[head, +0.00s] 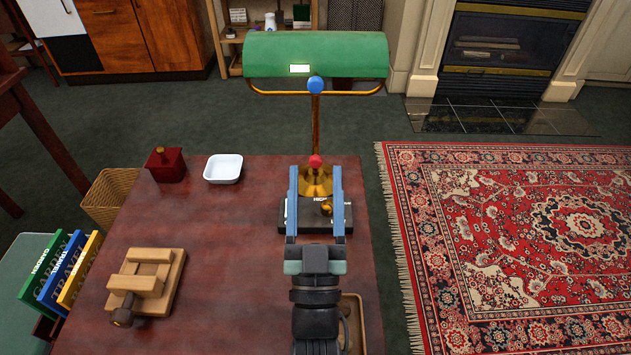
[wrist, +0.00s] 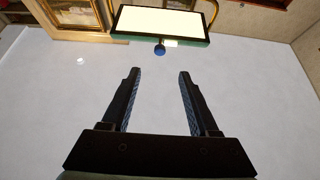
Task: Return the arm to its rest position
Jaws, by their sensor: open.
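My gripper (head: 315,170) is open over the right part of the dark red table (head: 225,240), in front of a desk lamp. Its two blue fingers are apart, and I see nothing held between them. It also shows open in the wrist view (wrist: 158,73). The lamp has a green shade (head: 315,55), a blue ball (head: 315,85), a brass stem and a dark base (head: 290,218). A small red ball (head: 315,161) appears between the fingertips; I cannot tell its depth. In the wrist view the shade's bright underside (wrist: 162,22) and the blue ball (wrist: 160,50) lie beyond the fingertips.
A wooden clamp-like block (head: 147,280), a white dish (head: 223,168) and a red box (head: 166,165) stand on the table's left half. A wooden tray (head: 357,330) is partly hidden by my arm. Books (head: 62,270) and a basket (head: 105,198) are at left. The table's middle is clear.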

